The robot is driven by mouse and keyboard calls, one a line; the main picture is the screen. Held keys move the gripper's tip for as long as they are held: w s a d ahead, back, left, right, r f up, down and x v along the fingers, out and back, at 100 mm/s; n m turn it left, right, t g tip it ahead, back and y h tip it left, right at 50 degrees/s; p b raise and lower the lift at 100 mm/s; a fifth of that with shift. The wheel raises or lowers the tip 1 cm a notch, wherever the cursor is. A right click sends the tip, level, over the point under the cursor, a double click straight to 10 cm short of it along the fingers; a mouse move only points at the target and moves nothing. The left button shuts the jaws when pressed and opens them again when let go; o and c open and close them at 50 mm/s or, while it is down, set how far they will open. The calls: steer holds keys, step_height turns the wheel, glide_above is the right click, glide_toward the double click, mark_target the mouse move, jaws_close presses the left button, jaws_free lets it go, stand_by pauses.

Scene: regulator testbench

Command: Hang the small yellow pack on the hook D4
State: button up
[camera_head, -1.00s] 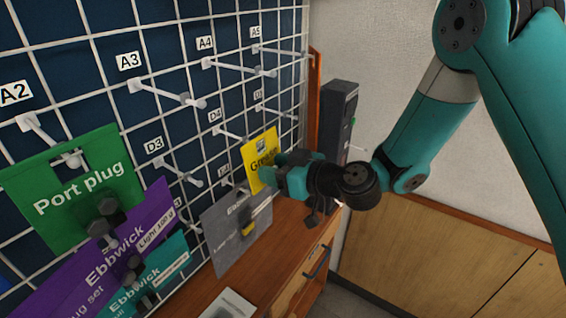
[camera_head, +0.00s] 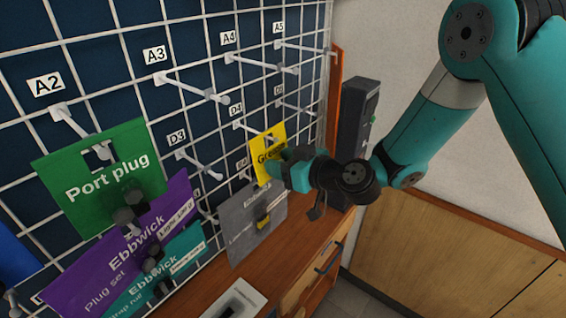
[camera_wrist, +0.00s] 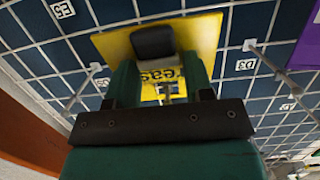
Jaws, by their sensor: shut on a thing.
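The small yellow pack (camera_head: 264,163) is a flat yellow card with a slot near its top. It fills the upper middle of the wrist view (camera_wrist: 205,32), with a dark block on its face. My gripper (camera_head: 284,169) is shut on the pack, its fingers (camera_wrist: 162,75) on either side of the dark block. Hook D4 (camera_head: 249,128) is a pale peg under the D4 label, and its outer end meets the pack's top in the head view. I cannot tell whether it passes through the slot. The pack hides hook D4 in the wrist view.
A grey pack (camera_head: 245,222) hangs below the yellow one. Hook D3 (camera_head: 202,166) is empty to the left. Green (camera_head: 95,190), purple (camera_head: 88,273) and teal packs hang further left. A dark upright device (camera_head: 358,125) stands right of the grid, above the wooden bench (camera_head: 285,262).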

stand_by(0.3)
steer(key=o, duration=1)
steer(key=b+v, duration=1.7)
steer(key=s+d+f+m+g+h, duration=0.1)
steer(key=s+f+g+h, duration=0.2)
steer(key=s, duration=0.6)
steer(key=s+d+f+m+g+h+p, duration=0.1)
steer(key=s+f+g+h, duration=0.3)
steer(key=s, duration=0.5)
steer(key=m+g+h, duration=0.1)
steer(key=g, duration=0.1)
steer(key=shift+s+d+g+p, duration=0.2)
steer(key=shift+d+g+p, duration=0.1)
steer(key=shift+d, duration=0.1)
